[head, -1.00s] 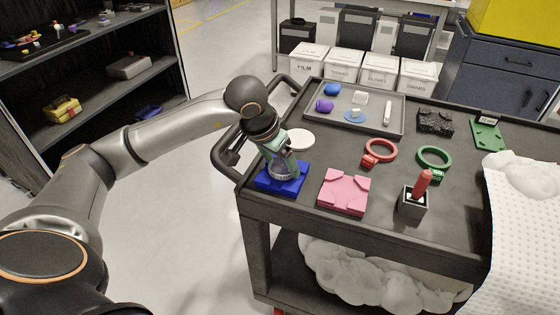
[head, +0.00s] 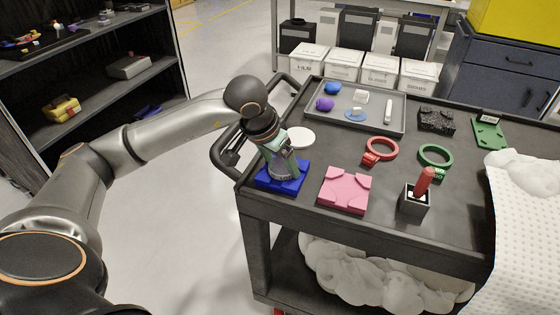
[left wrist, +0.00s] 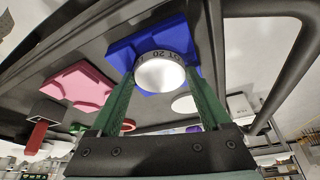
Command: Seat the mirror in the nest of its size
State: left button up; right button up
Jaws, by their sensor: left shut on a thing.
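My left gripper (head: 284,174) is shut on the mirror, directly over the blue nest (head: 301,184). The pink nest (head: 345,190), a square block with a cut-in top, lies empty to the right. It also shows in the left wrist view (left wrist: 78,88). My right gripper is not in view.
A white disc (head: 300,138) lies behind the blue nest. A grey tray (head: 385,98) with several small items is at the back. Red (head: 381,149) and green (head: 435,157) rings and a red-handled tool in a holder (head: 415,198) stand rightward. The cart handle (head: 232,150) is close to my arm.

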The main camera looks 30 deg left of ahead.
pick_arm(q)
jog(key=shift+s+f+b, duration=0.1)
jog(key=shift+f+b, duration=0.2)
jog(key=shift+f, duration=0.05)
dwell(0.6)
jog(key=o, duration=1.3)
jog(key=shift+s+d, duration=0.1)
jog(key=shift+w+r+p, duration=0.2)
jog(key=shift+r+p, duration=0.55)
jog(key=shift+r, duration=0.8)
jog(key=shift+r, duration=0.1)
jog(key=shift+r+p, duration=0.1)
jog(key=shift+p, duration=0.2)
jog(key=shift+r+p, duration=1.3)
jog(key=shift+r, duration=0.65)
